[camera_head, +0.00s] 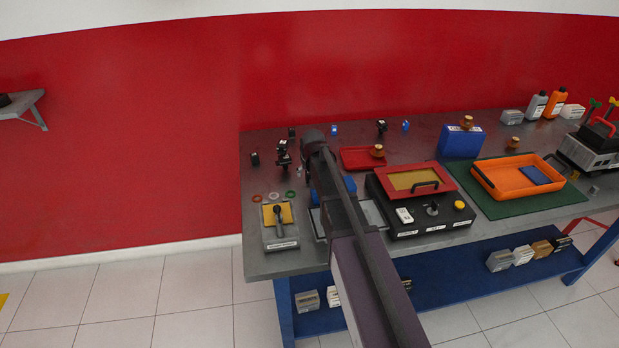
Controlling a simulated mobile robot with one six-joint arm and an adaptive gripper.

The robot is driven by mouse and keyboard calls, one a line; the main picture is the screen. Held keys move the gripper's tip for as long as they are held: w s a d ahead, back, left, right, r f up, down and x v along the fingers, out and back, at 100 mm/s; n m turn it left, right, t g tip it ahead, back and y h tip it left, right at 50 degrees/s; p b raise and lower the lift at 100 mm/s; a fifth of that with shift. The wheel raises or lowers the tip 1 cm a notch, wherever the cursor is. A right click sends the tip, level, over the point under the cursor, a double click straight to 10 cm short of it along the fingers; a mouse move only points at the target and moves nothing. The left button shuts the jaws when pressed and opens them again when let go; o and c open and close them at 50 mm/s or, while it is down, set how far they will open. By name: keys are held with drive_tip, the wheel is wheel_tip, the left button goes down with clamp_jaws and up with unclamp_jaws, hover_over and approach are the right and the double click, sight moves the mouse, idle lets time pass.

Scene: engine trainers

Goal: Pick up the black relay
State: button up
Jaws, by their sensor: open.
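Two small dark blocks that could be the black relay stand at the left of the grey bench: one near the left edge (254,159) and one further back (291,132). They are too small to tell which is the relay. I see nothing held.
Coloured rings (273,196) and a switch box (280,228) lie at the front left. A black control box (425,215) with a red frame, a red tray (358,159), a blue box (461,141) and an orange tray (486,180) fill the right. The red wall is behind.

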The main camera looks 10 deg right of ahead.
clamp_jaws()
drive_tip(key=shift+r, duration=0.2)
idle(0.3)
wheel_tip(320, 180, up, 10)
drive_tip(key=p, duration=1)
drive_tip(key=shift+f, duration=0.2)
